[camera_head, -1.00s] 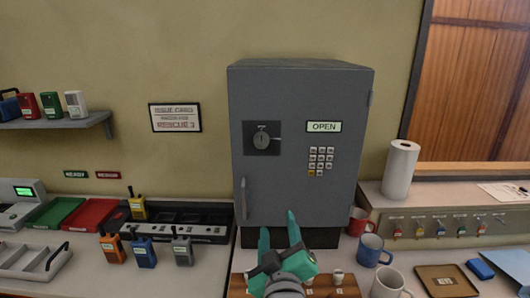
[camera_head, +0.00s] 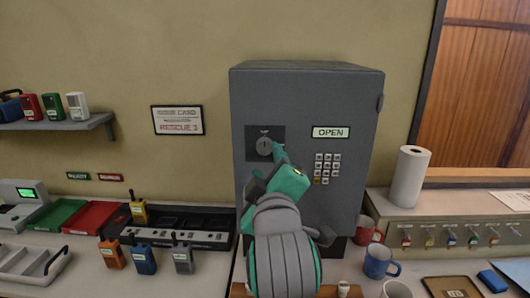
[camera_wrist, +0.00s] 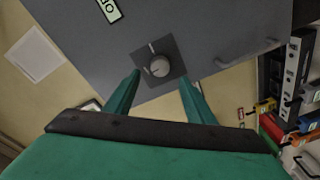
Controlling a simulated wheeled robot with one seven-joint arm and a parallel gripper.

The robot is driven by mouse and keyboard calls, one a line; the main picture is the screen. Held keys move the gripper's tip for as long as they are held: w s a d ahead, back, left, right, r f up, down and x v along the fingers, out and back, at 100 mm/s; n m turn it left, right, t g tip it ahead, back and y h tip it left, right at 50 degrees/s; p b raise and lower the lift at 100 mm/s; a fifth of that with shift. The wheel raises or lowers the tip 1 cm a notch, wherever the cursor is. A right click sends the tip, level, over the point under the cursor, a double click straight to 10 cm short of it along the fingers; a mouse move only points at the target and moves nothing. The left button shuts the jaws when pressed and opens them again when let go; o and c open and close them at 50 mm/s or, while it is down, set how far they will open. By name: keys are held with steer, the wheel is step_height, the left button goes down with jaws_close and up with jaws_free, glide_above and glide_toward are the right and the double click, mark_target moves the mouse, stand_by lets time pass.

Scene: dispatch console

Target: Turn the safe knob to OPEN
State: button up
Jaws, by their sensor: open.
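The grey safe (camera_head: 305,90) stands against the wall with its door shut. Its round knob (camera_head: 264,147) sits on a dark square plate (camera_head: 251,134) at the upper left of the door. In the wrist view the knob (camera_wrist: 158,67) shows between the two fingertips, apart from both. A green OPEN label (camera_head: 331,132) is to the right of the plate. My teal gripper (camera_wrist: 160,82) is open and empty in front of the knob. In the head view my gripper (camera_head: 273,160) hides part of the door and the door handle.
A keypad (camera_head: 327,168) is on the safe door to the right. Mugs, including a blue one (camera_head: 381,262), stand on the counter at the lower right. Radios and trays fill the left counter. A paper towel roll (camera_head: 409,177) stands on the right ledge.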

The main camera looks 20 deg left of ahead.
mark_target(265, 149)
steer(key=x, duration=0.7)
steer(key=shift+s, duration=0.1)
steer(key=shift+c, duration=0.4)
steer(key=c, duration=1)
